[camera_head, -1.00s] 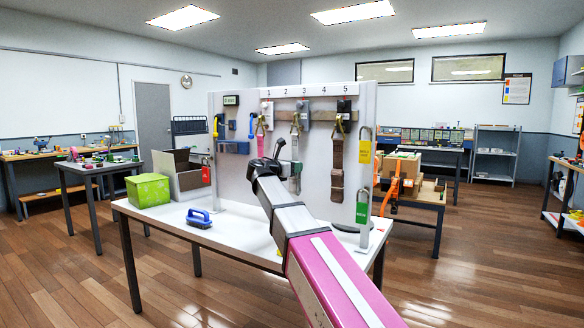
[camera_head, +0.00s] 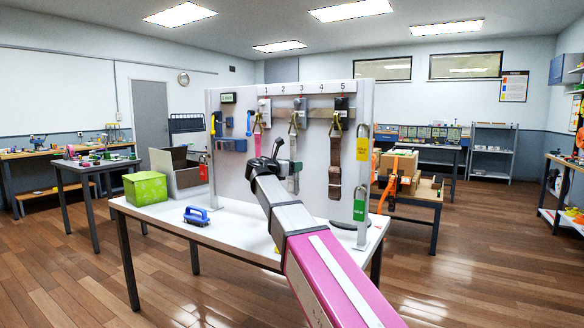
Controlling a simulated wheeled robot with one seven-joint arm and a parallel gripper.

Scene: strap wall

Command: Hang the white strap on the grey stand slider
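A pale grey-white strap (camera_head: 293,180) hangs under number 3 on the upright white board, from a brass-coloured clip. My gripper (camera_head: 276,147) is in front of the board, just left of this strap, and hides part of it. The gripper is small and dark here, and I cannot tell whether its fingers are open or hold anything. A pink strap (camera_head: 257,143) hangs under number 1 and a brown strap (camera_head: 335,165) under number 5. A grey upright post (camera_head: 363,205) stands at the board's right side; I cannot make out which part is the slider.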

